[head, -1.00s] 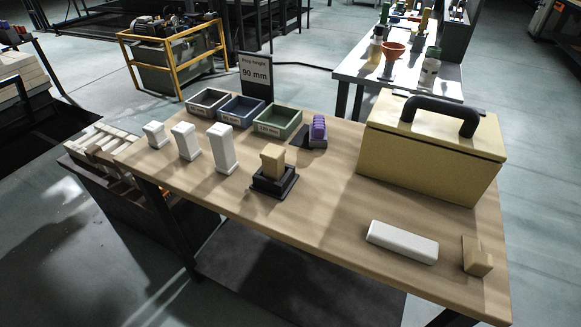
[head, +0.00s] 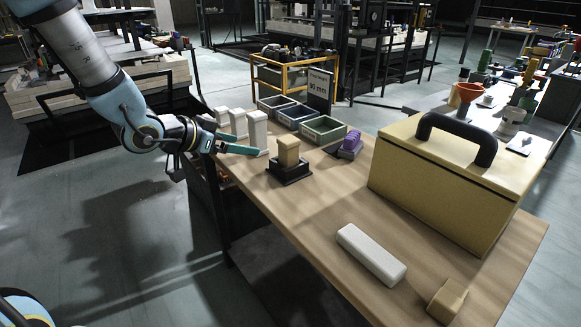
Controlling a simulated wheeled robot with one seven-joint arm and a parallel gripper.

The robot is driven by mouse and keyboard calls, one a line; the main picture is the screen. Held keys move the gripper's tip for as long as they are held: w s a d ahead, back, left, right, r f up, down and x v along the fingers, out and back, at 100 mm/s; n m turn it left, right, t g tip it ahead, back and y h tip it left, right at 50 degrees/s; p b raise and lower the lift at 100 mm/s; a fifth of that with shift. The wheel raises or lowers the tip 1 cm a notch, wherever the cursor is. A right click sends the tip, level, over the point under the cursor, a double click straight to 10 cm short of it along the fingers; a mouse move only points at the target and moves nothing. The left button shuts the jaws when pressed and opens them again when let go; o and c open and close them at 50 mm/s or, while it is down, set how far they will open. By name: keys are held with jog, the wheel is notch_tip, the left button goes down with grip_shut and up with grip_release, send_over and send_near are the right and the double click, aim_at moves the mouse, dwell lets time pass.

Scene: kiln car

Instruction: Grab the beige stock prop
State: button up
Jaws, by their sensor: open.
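A beige block (head: 289,152) stands upright in a black holder (head: 289,170) on the wooden table, left of the middle. Another beige piece (head: 447,300), notched in shape, lies near the table's front right corner. Which of the two is the stock prop I cannot tell for sure. My gripper (head: 246,144) is open and empty at the table's left edge, left of the black holder and apart from it. Its teal fingers overlap the white props in the picture.
Several white props (head: 257,130) stand along the left edge, close to my gripper. Behind are three trays (head: 323,130), a sign reading 90 mm (head: 318,88) and a purple item (head: 350,146). A large beige box (head: 440,185) fills the right. A white bar (head: 371,254) lies in front.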

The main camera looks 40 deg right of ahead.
aim_at(281, 144)
jog(key=s+d+m+g, duration=0.1)
jog(key=s+d, duration=0.1)
jog(key=s+d+g+h, duration=0.1)
jog(key=s, duration=0.1)
jog(key=shift+s+d+r+m+h, duration=0.2)
jog(key=shift+d+m+h, duration=0.1)
jog(key=shift+d+m, duration=0.1)
jog(key=shift+g, duration=0.3)
jog(key=x, duration=0.4)
jog(key=shift+s+d+r, duration=0.1)
jog(key=shift+s+d, duration=0.05)
jog(key=shift+d, duration=0.25)
jog(key=shift+r+p+x, duration=0.2)
jog(key=shift+p+x, duration=0.15)
jog(key=shift+x, duration=2.55)
jog(key=shift+d, duration=0.1)
jog(key=shift+c, duration=0.2)
grip_shut()
